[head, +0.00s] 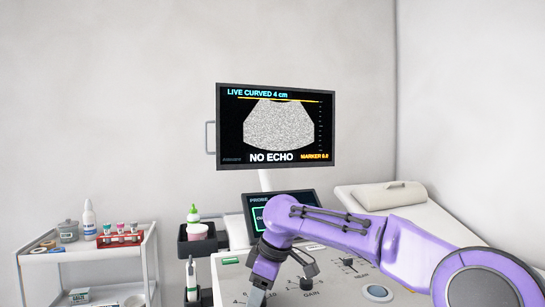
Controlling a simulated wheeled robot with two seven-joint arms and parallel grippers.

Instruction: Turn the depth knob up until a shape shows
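The ultrasound monitor (325,130) reads LIVE CURVED 4 cm, NO ECHO and MARKER 6.0. Its fan picture (278,126) is plain grey speckle with no shape in it. The console panel (335,268) below bears controls, among them a dark knob (307,284) by the label GAIN. I cannot make out a knob labelled depth; my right arm and the bottom edge hide part of the panel. My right gripper (258,296) points down over the panel's left part, cut off by the bottom edge. Its fingertips and any contact are hidden. My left gripper is out of view.
A small touch screen (252,199) stands behind my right arm. A dark holder (197,246) with a bottle is left of the console. A white trolley (80,252) with tubes and bottles stands at left. A couch with a pillow (389,195) is at back right.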

